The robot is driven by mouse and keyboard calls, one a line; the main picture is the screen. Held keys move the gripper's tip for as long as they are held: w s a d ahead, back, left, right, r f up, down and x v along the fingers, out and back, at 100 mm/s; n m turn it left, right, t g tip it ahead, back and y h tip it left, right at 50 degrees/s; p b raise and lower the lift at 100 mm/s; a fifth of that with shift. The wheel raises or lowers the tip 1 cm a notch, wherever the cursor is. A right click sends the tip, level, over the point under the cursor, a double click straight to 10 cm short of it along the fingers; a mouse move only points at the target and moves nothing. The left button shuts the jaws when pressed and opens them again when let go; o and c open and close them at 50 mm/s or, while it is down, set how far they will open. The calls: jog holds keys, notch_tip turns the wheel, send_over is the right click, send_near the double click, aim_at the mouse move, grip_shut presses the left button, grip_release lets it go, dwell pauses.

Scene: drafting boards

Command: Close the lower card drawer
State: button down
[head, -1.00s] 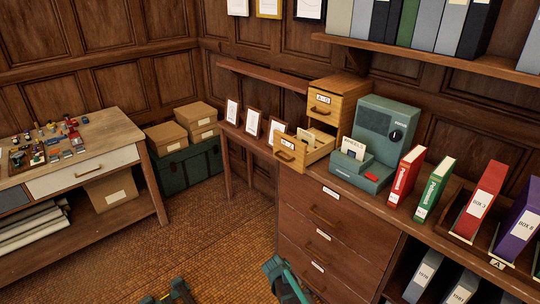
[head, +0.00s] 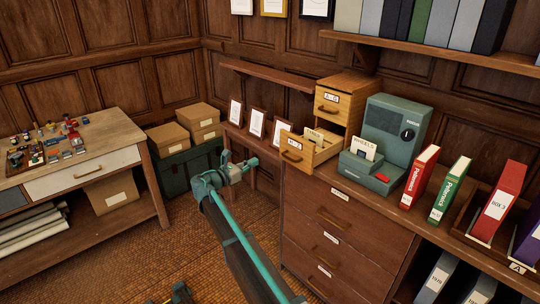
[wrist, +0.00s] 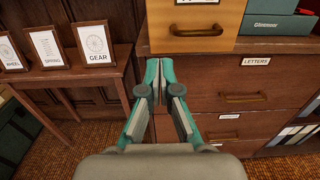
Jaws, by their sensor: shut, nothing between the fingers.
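The small wooden card cabinet (head: 351,92) stands on the brown chest. Its upper drawer (head: 328,104) is shut. The lower card drawer (head: 296,155) is pulled out toward the left, with cards (head: 318,137) standing inside. In the wrist view its front (wrist: 222,43) and curved handle (wrist: 196,31) show at the top. My gripper (head: 228,157) is shut and empty, left of the drawer front and apart from it. In the wrist view the fingertips (wrist: 153,66) are together, below and left of the handle.
The brown chest (head: 330,225) with large drawers stands below the card cabinet. A teal machine (head: 393,130) sits right of it. Framed cards (head: 256,122) stand on a narrow side table behind my gripper. The floor left of the chest is open.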

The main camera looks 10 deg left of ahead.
aim_at(283, 148)
jog(key=p+x, duration=0.3)
jog(key=x, duration=1.1)
jog(key=shift+a+f, duration=0.1)
jog(key=shift+w, duration=0.1)
